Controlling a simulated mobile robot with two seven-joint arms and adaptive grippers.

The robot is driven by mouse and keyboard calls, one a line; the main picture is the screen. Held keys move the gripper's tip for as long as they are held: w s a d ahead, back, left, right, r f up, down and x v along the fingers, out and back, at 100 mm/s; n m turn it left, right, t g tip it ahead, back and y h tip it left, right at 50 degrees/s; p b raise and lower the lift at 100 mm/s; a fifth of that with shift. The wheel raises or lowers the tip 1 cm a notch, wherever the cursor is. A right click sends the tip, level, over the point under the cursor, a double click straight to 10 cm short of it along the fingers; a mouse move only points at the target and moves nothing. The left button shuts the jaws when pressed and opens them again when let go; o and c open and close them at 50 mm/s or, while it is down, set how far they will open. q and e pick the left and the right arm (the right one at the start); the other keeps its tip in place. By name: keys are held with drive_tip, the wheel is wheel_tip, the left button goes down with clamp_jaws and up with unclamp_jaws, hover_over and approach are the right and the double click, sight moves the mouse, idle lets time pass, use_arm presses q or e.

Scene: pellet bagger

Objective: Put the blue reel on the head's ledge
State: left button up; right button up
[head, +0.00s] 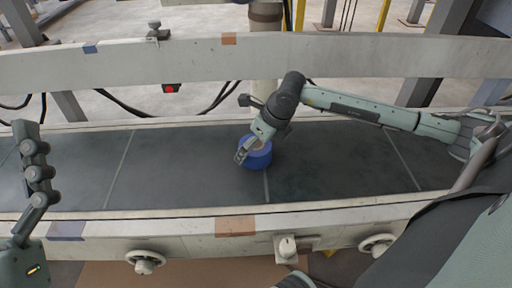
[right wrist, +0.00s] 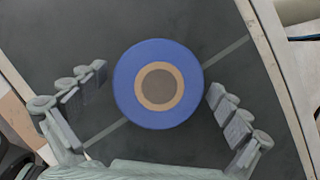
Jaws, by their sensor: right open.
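The blue reel (head: 257,159) lies flat on the dark belt, near the middle of the head view. In the right wrist view it is a blue ring (right wrist: 126,85) with a tan band and a brown-grey centre. My right gripper (head: 247,150) is over the reel, pointing down. In the right wrist view its open fingers (right wrist: 158,82) stand to either side of the reel with gaps between. My left gripper (head: 34,175) is at the far left edge, partly cut off; its jaws are unclear. I cannot make out the head's ledge in these views.
The dark belt (head: 170,170) is otherwise clear to both sides. Pale rails run along its back (head: 130,68) and front (head: 350,226). A pale upright post (head: 264,75) stands behind the reel. Handwheels (head: 145,261) and a knob are on the front rail.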

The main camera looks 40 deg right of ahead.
use_arm(q)
drive_tip(key=shift+s+r, duration=0.1)
use_arm(e)
drive_tip(key=c, duration=1.5)
drive_tip(key=shift+r, duration=0.2)
drive_tip(key=shift+c, duration=0.2)
